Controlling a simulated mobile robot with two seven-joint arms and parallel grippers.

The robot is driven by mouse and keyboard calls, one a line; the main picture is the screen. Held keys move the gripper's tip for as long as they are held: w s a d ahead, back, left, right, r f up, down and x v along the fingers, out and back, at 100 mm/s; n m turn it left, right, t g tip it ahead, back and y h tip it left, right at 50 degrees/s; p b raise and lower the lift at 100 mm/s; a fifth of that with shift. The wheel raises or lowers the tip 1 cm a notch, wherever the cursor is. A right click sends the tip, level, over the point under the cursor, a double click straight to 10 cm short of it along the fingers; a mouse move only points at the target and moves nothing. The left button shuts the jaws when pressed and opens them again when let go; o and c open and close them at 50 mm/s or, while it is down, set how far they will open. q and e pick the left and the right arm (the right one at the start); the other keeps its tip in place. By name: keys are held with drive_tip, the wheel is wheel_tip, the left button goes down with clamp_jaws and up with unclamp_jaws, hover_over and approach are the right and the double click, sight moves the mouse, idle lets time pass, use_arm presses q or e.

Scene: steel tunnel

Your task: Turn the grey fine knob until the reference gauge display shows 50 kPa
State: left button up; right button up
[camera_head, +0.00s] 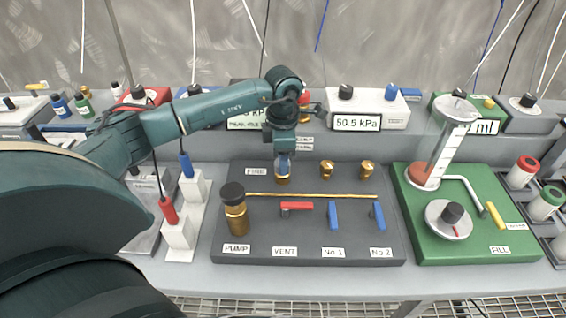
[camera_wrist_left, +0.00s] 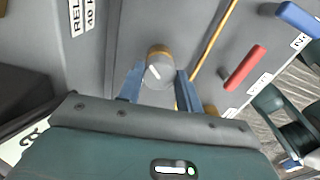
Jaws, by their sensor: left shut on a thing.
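My left gripper (camera_head: 283,160) reaches down over the dark panel and is shut on the fine knob, beside the FINE label (camera_head: 256,171). In the left wrist view the grey knob (camera_wrist_left: 158,72) has a white pointer line and a brass collar; the blue fingertips stand on either side of it. In the head view the gripper hides most of the knob, and brass shows below. A display (camera_head: 357,123) at the right reads 50.5 kPa. A second kPa display (camera_head: 246,120) at the left is partly covered by my arm. My right gripper is not in view.
The dark panel (camera_head: 390,252) carries a brass pump (camera_head: 236,212), a red vent lever (camera_head: 297,206), two blue levers (camera_head: 333,214) and two brass knobs (camera_head: 327,169). A green base (camera_head: 470,250) with a cylinder and dial stands right. Red and blue probes in white holders (camera_head: 181,235) stand left.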

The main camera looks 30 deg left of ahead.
use_arm(q)
drive_tip(key=shift+m+b, duration=0.4)
drive_tip(key=shift+m, duration=0.4)
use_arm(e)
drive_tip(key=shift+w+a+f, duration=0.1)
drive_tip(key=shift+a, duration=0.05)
use_arm(q)
drive_tip(key=o, duration=1)
wheel_tip(320, 180, up, 13)
drive_tip(key=b, duration=0.1)
drive_tip(key=shift+r, duration=0.15)
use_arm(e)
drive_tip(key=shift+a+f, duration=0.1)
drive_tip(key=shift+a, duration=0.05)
use_arm(q)
drive_tip(key=shift+s, duration=0.1)
